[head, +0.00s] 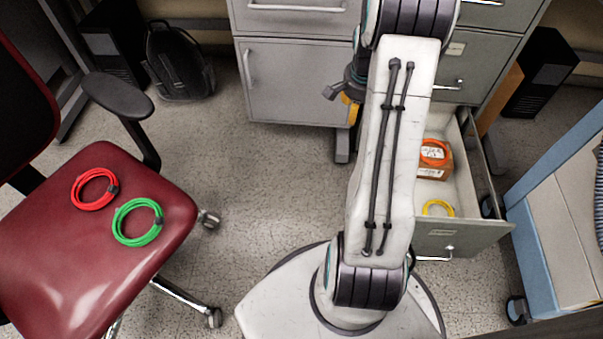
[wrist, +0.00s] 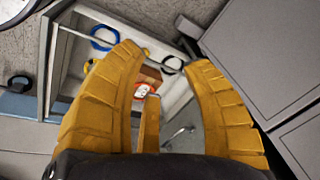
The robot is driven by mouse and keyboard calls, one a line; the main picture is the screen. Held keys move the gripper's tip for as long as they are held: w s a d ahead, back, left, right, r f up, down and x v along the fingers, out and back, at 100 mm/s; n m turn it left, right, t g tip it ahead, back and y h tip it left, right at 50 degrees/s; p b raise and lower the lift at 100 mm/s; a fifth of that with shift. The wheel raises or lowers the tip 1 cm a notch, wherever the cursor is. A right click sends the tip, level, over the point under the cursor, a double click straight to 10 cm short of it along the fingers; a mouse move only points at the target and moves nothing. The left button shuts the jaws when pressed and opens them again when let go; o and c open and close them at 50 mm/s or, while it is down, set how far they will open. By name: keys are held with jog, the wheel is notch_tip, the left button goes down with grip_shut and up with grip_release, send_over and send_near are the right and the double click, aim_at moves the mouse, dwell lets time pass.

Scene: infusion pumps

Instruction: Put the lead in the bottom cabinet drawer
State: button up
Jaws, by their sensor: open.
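The bottom cabinet drawer (head: 465,234) is pulled open at the right in the head view; its rim also shows in the wrist view (wrist: 46,75). Inside it, a yellow coiled lead (head: 438,208) lies near the front. A blue coiled lead (wrist: 92,42) appears by a side wall in the wrist view, with a black coil (wrist: 172,70) farther along. A red lead (head: 80,191) and a green lead (head: 120,222) lie on the chair seat. My gripper (wrist: 170,60) is open, its yellow fingers apart above the drawer and holding nothing visible. In the head view my arm mostly hides it.
A brown box (head: 431,172) with an orange coil (head: 434,153) on it sits in the drawer. The red chair (head: 60,265) stands left, a blue-sided cart (head: 535,240) right. A black backpack (head: 178,65) is at the back. Floor between chair and cabinet is clear.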

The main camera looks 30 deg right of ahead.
jog(key=s+a+r+n, duration=0.1)
jog(key=a+r+n, duration=0.4)
jog(key=a, duration=0.4)
jog(key=s+a+r+n, duration=0.3)
jog(key=s+a+n, duration=0.2)
jog(key=s+a, duration=0.3)
jog(key=s+a+r+n+y, duration=0.1)
jog(key=s+a+r+n, duration=0.3)
jog(key=s+a+n, duration=0.2)
jog(key=s+a, duration=0.2)
jog(key=a, duration=0.1)
jog(key=shift+s+a+y, duration=0.3)
jog(key=shift+s+a, duration=0.05)
jog(key=shift+s, duration=0.05)
jog(key=shift+r, duration=0.25)
